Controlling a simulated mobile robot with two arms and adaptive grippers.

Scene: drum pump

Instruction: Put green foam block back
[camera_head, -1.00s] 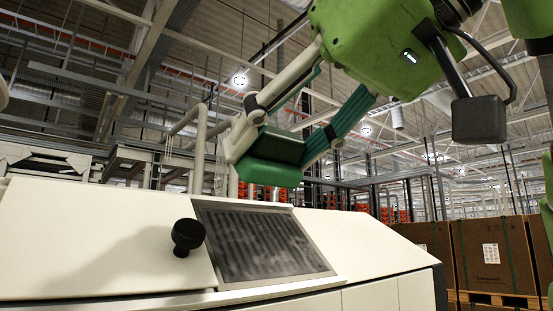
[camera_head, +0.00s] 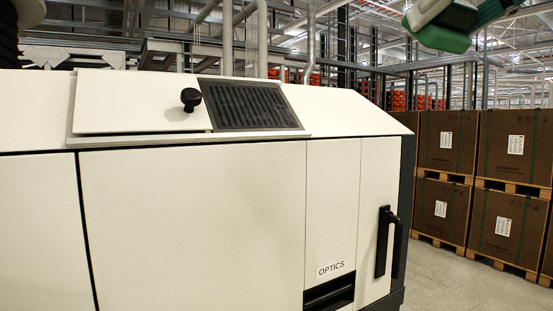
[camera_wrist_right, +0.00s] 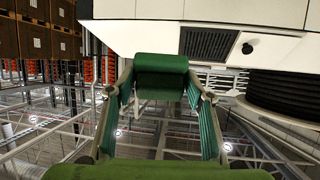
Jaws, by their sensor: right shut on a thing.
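The green foam block (camera_wrist_right: 160,68) is a dark green block with a rounded top. In the right wrist view it sits between the fingertips of my right gripper (camera_wrist_right: 158,84), which is shut on it. In the head view the block (camera_head: 440,38) shows at the top right edge, with part of my right gripper (camera_head: 436,14) cut off by the frame. The gripper holds the block in the air, apart from the machine. My left gripper is not in view.
A white machine (camera_head: 190,215) fills the middle, with a sloped top, black knob (camera_head: 190,98), dark grille (camera_head: 250,105) and black door handle (camera_head: 383,243). A black ribbed reel (camera_wrist_right: 287,92) stands beside it. Stacked brown boxes (camera_head: 447,140) stand at the right across open floor.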

